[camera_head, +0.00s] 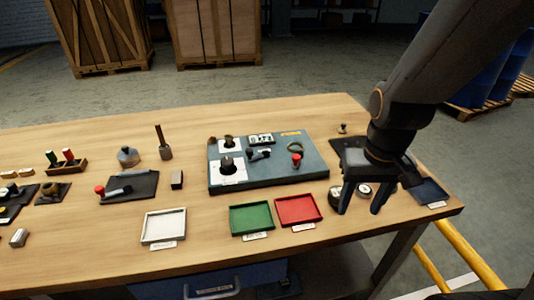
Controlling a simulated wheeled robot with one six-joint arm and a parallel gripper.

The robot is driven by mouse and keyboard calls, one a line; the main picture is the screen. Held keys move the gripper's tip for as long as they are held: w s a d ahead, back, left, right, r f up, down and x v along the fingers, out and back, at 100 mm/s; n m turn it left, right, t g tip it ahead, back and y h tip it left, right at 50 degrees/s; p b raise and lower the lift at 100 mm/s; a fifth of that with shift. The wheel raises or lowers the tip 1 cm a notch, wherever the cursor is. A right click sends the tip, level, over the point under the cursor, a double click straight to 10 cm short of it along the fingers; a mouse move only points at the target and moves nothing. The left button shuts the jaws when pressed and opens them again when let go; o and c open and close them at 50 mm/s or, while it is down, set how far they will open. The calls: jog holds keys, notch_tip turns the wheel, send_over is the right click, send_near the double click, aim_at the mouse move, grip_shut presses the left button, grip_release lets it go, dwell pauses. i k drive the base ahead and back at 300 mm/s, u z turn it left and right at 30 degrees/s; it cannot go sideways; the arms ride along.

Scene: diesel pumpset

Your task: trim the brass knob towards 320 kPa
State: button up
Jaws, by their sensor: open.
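My gripper (360,209) is at the right of the workbench, pointing down with its fingers apart and nothing seen between them. Small round gauge-like items (364,189) lie around its fingers, partly hidden by them. A grey-blue panel (268,179) lies left of my gripper. On it are a ring-shaped, brownish fitting (295,147), a red-topped knob or lever (296,160), dark round fittings (228,164) on white plates and a small light display-like block (261,139). I cannot tell which fitting is the brass knob. No pressure reading is legible.
Green (251,218), red (298,209) and white (164,226) trays line the bench's front. A dark mat with a red-ended tool (128,187) and several small parts lie left. A dark blue tray (429,192) is at the right edge. Wood between the trays and panel is clear.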

aim_at(229, 144)
jog(key=k, duration=1.3)
jog(key=u, duration=0.8)
jog(key=i, duration=1.6)
jog(key=z, duration=0.35)
